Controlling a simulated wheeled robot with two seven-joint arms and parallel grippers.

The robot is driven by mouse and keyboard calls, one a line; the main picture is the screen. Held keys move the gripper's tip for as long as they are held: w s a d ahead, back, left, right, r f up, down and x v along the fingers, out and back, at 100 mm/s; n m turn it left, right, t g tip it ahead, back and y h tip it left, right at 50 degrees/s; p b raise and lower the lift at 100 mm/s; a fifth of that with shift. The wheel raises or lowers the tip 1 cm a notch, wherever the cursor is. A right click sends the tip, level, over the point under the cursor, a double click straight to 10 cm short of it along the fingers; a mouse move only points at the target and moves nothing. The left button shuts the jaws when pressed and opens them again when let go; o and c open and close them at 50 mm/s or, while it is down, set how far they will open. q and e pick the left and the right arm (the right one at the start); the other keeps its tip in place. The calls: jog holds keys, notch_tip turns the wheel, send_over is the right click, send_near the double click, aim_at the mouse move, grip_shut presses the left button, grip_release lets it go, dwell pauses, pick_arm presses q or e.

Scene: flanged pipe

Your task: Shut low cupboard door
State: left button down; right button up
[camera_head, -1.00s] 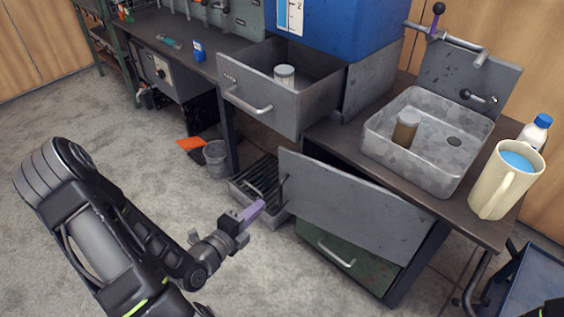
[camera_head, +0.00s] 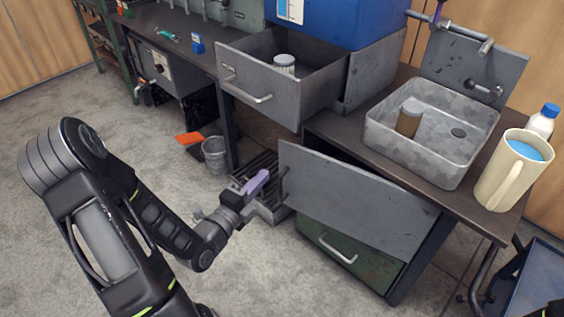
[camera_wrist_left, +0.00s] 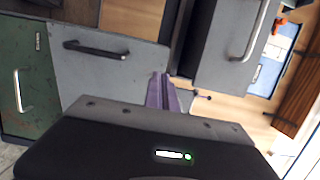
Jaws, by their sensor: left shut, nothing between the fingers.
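The low cupboard door (camera_head: 355,200) is a grey scuffed panel below the sink bench. It stands ajar, swung out at an angle over a green drawer front. Its dark handle (camera_head: 285,180) is by the left edge; the wrist view also shows the door (camera_wrist_left: 100,85) and handle (camera_wrist_left: 95,49). My left gripper (camera_head: 262,177), with purple fingers, is shut and empty just left of the door's handle edge. In the left wrist view its fingers (camera_wrist_left: 161,88) overlap the door's edge; I cannot tell whether they touch it. My right gripper is not in view.
An open grey drawer (camera_head: 265,95) juts out above and left of the door. The green drawer (camera_head: 345,255) is below. A metal crate (camera_head: 270,208) and a bucket (camera_head: 214,152) stand on the floor behind my gripper. The sink (camera_head: 425,155) and a jug (camera_head: 505,180) are on the bench.

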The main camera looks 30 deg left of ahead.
aim_at(288, 149)
pick_arm(q)
jog(key=w+b, duration=0.3)
jog(key=w, duration=0.7)
jog(key=shift+w+d, duration=0.1)
jog(key=shift+w, duration=0.1)
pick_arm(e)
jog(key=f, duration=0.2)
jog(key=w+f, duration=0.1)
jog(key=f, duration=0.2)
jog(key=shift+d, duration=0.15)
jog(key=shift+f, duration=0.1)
